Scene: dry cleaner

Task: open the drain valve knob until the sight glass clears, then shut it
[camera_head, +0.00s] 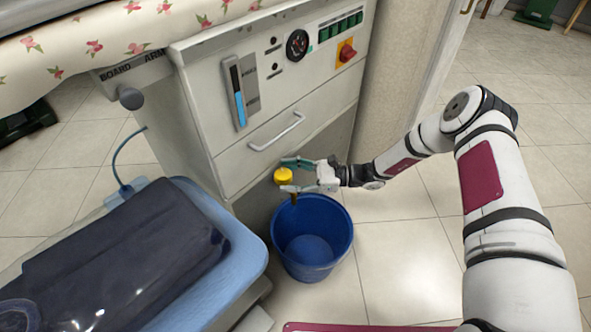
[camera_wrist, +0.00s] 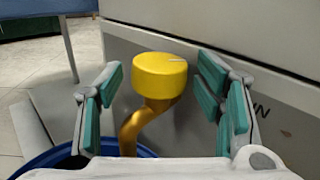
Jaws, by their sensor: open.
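The drain valve knob (camera_head: 283,175) is a yellow round cap low on the front of the grey cabinet. In the wrist view the knob (camera_wrist: 160,75) sits on a curved brass pipe (camera_wrist: 140,128), with a pale mark on its top. My gripper (camera_head: 292,175) is open, its teal-padded fingers on either side of the knob. In the wrist view both finger pairs of my gripper (camera_wrist: 158,98) stand apart from the knob. The sight glass (camera_head: 238,92) is a vertical tube on the cabinet panel, blue in its lower part and dark above.
A blue bucket (camera_head: 335,228) stands on the tiled floor under the valve. A drawer handle (camera_head: 276,131) juts out above my gripper. A blue ironing board (camera_head: 238,248) with a dark folded garment (camera_head: 120,255) is at left. A red rotary switch (camera_head: 346,52) is on the upper panel.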

